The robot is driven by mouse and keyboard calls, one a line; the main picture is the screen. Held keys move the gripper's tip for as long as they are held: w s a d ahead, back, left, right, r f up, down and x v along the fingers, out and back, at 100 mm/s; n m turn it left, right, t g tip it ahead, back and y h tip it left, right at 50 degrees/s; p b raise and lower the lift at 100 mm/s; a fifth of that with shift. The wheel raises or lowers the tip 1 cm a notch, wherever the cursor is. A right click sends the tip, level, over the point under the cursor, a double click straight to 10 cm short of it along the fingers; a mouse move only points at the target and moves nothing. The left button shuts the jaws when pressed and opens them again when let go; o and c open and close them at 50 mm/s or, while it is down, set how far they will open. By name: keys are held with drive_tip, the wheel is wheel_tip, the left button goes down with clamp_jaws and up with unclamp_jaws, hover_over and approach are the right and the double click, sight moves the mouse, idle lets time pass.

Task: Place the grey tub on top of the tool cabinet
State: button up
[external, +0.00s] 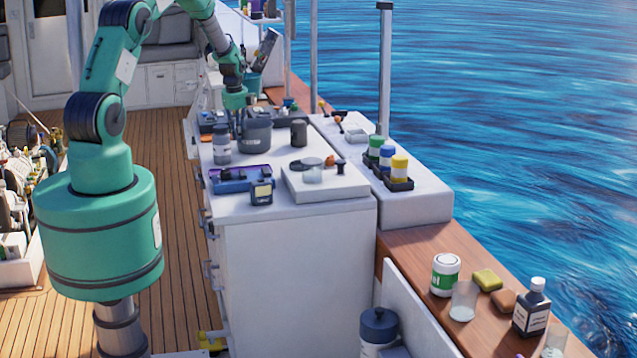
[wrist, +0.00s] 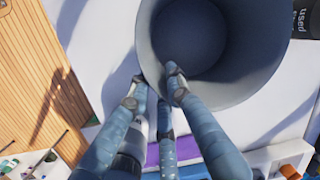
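The grey tub (external: 257,138) is at the back of the white tool cabinet's top (external: 290,225), upright. Its base looks to be at the top surface, but I cannot tell whether it bears fully on it. In the wrist view the tub (wrist: 262,60) is seen from above, open and empty. My gripper (external: 238,118) points down at the tub's near left rim. In the wrist view my gripper (wrist: 156,82) has one finger inside the tub and one outside, close against both sides of the wall.
A dark-lidded jar (external: 221,145) stands left of the tub and a dark canister (external: 299,133) right of it. A blue-purple device (external: 240,178), a yellow-faced meter (external: 261,193) and a white board (external: 325,182) lie in front. Bare top shows between them.

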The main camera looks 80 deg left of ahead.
drive_tip(key=shift+r, duration=0.15)
wheel_tip(320, 180, up, 12)
drive_tip(key=d, duration=0.2)
drive_tip(key=shift+s, duration=0.45)
idle(0.8)
idle(0.4)
